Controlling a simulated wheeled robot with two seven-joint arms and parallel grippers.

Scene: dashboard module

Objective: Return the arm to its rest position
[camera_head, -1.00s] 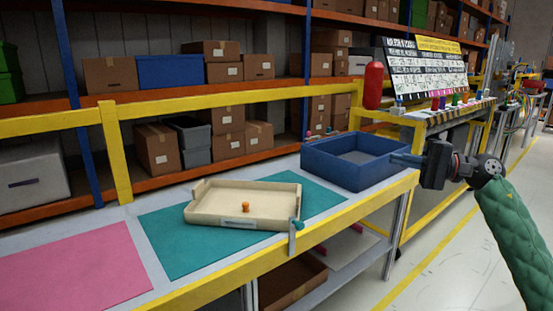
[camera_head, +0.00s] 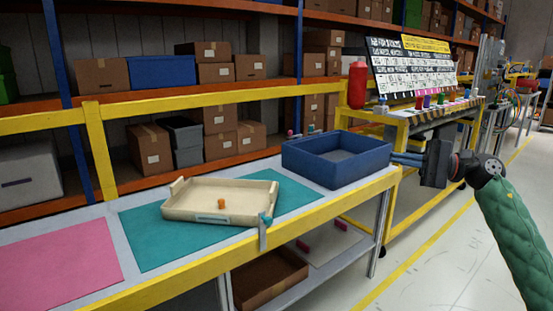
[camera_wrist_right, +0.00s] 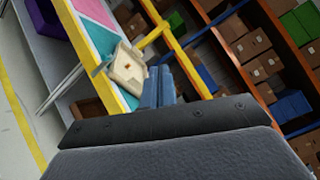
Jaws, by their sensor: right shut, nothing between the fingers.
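My right gripper (camera_head: 400,159) is at the right of the head view, just right of the blue bin (camera_head: 352,172). It is shut and empty, its fingers pointing left toward the bin's right wall; whether they touch it I cannot tell. In the right wrist view the shut fingers (camera_wrist_right: 158,87) show at the middle. The right arm comes in from the lower right in a green sleeve. My left gripper is not in view.
A beige tray (camera_head: 196,209) with a small orange piece (camera_head: 221,204) sits on a teal mat (camera_head: 150,248). A pink mat (camera_head: 60,265) lies left. A yellow rail (camera_head: 200,271) edges the bench. A red cylinder (camera_head: 357,85) stands behind. The floor at right is open.

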